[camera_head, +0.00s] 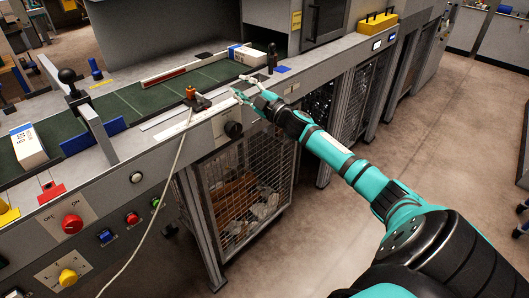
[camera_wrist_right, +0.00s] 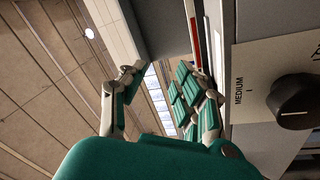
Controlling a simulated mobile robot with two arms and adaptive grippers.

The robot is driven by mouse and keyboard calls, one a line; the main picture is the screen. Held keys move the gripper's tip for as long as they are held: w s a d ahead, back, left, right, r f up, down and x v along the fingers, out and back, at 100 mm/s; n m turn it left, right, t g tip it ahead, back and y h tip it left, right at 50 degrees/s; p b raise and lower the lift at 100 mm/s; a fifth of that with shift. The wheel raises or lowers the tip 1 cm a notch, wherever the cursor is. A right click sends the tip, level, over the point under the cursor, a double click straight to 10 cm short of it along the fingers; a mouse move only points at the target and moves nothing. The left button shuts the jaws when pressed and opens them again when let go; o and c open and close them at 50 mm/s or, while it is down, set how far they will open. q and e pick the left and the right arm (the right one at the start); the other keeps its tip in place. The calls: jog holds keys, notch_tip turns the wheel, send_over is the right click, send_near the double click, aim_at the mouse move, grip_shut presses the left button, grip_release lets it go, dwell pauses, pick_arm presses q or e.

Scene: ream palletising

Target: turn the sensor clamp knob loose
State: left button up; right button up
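A small sensor mount (camera_head: 198,101) with an orange-brown knob-like top (camera_head: 190,92) sits on the near rail of the conveyor, and a pale cable hangs from it down the front panel. I take the orange-brown top to be the clamp knob, but it is small in the head view. My right gripper (camera_head: 238,93) is just to the right of the mount, apart from it, above the rail edge. In the right wrist view, its fingers (camera_wrist_right: 160,76) are spread with nothing between them. The sensor mount is not clearly visible there. My left gripper is out of view.
A black selector knob (camera_head: 233,129) is on the front panel below my right gripper; it shows beside a MEDIUM label in the wrist view (camera_wrist_right: 297,104). A black upright post (camera_head: 271,57) stands behind. Paper reams (camera_head: 28,146) (camera_head: 248,55) lie on the green belt (camera_head: 130,103).

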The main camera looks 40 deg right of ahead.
jog(key=s+d+f+m+g+h+b, duration=0.1)
jog(key=s+f+m+g, duration=0.1)
jog(key=f, duration=1.1)
jog(key=s+d+f+m+g+h+b, duration=0.1)
jog(key=s+f+m+g+h, duration=0.1)
jog(key=f, duration=1.1)
jog(key=shift+s+d+f+m+g+h, duration=0.25)
jog(key=shift+s+m, duration=0.25)
jog(key=shift+s, duration=0.4)
jog(key=shift+r, duration=0.1)
